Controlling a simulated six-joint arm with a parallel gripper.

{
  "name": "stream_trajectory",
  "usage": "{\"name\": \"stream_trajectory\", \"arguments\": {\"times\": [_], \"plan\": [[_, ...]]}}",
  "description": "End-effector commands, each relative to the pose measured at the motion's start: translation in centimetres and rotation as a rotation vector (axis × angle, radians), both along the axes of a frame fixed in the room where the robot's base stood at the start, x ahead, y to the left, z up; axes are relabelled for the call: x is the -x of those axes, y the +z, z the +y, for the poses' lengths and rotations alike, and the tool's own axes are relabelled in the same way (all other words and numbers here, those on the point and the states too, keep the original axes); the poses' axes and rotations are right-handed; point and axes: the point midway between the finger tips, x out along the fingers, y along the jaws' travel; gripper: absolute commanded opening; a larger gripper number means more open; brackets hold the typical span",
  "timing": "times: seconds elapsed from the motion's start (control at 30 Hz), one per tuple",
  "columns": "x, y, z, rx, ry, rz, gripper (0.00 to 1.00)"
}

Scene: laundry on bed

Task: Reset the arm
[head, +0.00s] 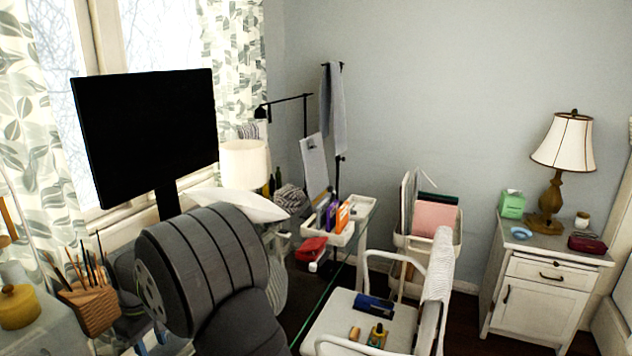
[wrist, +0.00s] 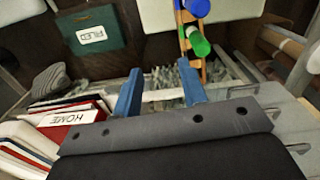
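My gripper (wrist: 160,88) shows in the wrist view with its two blue fingers spread apart. Nothing is held between them; only the background shows in the gap. In the head view, a thick dark grey link of my arm (head: 203,268) rises at the lower left, in front of the desk.
A white chair (head: 335,325) holding small items stands right of my arm. A black monitor (head: 148,135) is behind it, and a pot of brushes (head: 95,306) is left.

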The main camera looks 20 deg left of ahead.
Motion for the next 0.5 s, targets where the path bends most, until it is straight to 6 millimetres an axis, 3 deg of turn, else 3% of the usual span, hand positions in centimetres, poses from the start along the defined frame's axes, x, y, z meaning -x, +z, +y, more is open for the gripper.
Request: {"name": "stream_trajectory", "arguments": {"times": [0.5], "plan": [[-10.6, 0.9, 0.3, 0.000, -0.234, 0.000, 0.39]]}}
